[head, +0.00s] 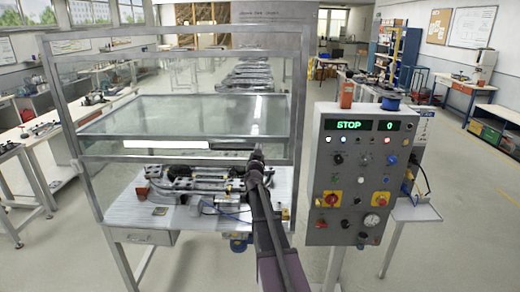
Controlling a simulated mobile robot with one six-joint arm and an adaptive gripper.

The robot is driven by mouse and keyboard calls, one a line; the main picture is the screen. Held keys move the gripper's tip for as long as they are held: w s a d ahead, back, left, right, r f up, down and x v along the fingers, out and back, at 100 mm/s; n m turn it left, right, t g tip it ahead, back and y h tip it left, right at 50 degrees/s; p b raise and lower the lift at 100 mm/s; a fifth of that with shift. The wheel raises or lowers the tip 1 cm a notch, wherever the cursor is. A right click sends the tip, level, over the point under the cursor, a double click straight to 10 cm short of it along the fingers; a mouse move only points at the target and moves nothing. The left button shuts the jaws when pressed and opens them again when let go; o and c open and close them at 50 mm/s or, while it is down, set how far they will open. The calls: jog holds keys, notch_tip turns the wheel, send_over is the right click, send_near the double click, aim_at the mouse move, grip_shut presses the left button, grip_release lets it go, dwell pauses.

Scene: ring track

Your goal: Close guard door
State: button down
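The guard door (185,118) is a clear panel in a grey metal frame at the front of the machine enclosure, left of centre in the head view. A pale horizontal bar (166,144) runs along its lower part. Below the panel the front is open, and the ring track fixture (195,182) shows on the white table. My gripper (257,158) is a dark shape at the right end of the pale bar, in front of the enclosure. It overlaps the bar in the picture; I cannot tell whether it touches. Its fingers are too small and dark to read.
A grey control box (350,200) stands close to the right of my arm, its display reading STOP and 0. A small orange-red item (346,95) and a blue round item (391,100) sit on top.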

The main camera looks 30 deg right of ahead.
notch_tip(320, 180, down, 39)
jog(key=b, duration=3.8)
jog(key=shift+r, duration=0.2)
jog(key=s+a+r+p, duration=0.1)
jog(key=s+a, duration=0.4)
jog(key=s, duration=0.2)
jog(key=shift+s+r+p, duration=0.25)
jog(key=shift+s+p, duration=0.15)
jog(key=shift+a, duration=0.15)
